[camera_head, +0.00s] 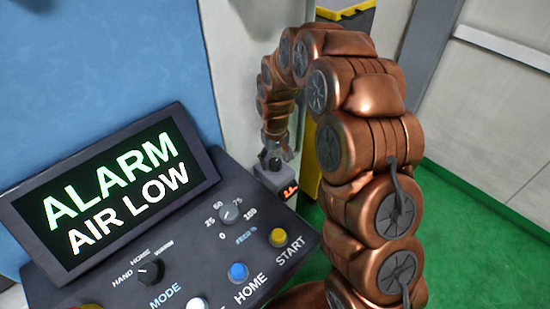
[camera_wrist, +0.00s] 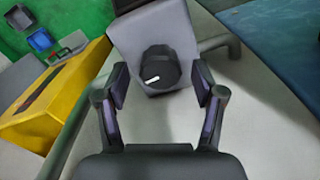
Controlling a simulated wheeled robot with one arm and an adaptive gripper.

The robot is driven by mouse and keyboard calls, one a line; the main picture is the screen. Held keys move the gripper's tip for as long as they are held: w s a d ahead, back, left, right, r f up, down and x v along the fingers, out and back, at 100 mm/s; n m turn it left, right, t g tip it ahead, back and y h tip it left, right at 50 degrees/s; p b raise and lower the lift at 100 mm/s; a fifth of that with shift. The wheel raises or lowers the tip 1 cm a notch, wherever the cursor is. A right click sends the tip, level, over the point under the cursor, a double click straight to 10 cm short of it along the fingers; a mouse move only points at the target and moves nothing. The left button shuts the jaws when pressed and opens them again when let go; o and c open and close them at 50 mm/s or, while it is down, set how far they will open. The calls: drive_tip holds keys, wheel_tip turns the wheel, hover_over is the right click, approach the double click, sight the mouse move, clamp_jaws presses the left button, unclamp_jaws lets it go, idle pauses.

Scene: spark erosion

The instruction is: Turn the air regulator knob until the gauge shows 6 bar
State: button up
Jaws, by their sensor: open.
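The air regulator is a grey block (camera_wrist: 135,28) with a black round knob (camera_wrist: 158,72) that carries a white pointer mark. In the head view the regulator (camera_head: 266,178) sits beside the pale column, with a small red-lit display (camera_head: 289,191) too small to read. My gripper (camera_wrist: 160,84) is open, with one finger on each side of the knob and a visible gap to it on both sides. In the head view my gripper (camera_head: 276,150) is just above the regulator and partly hides the knob.
The control panel's screen (camera_head: 105,190) reads "ALARM AIR LOW". Below it are dials, a blue HOME button (camera_head: 238,271) and a yellow START button (camera_head: 278,237). A yellow box (camera_wrist: 55,100) stands left of the regulator in the wrist view.

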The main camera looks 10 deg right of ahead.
drive_tip(key=shift+f, duration=0.45)
drive_tip(key=c, duration=1.1)
